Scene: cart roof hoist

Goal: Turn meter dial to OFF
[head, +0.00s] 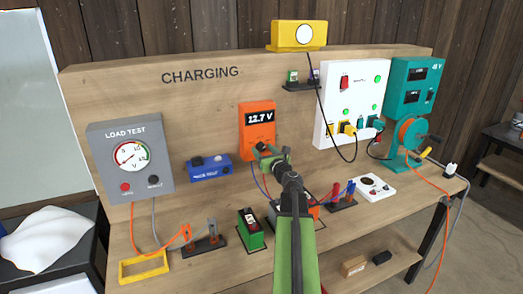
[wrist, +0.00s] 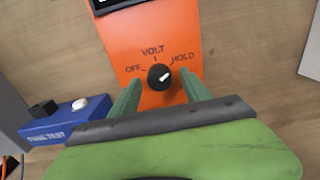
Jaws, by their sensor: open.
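The orange meter (head: 257,118) stands against the wooden back panel and reads 12.7 V in the head view. In the wrist view the meter face (wrist: 130,45) carries the labels OFF at left, VOLT at top and HOLD at right. Its black round dial (wrist: 156,80) has a white mark on the right side, pointing roughly toward HOLD. My gripper (wrist: 160,77) is open, its two green fingers one on each side of the dial. Contact with the dial cannot be told. In the head view my gripper (head: 271,155) hides the lower part of the meter.
A blue box (wrist: 62,122) with a white button is left of the meter. A grey load tester (head: 130,160) stands farther left. A white panel (head: 352,105) and a teal unit (head: 415,85) are at right. Clips and cables lie on the bench (head: 190,270).

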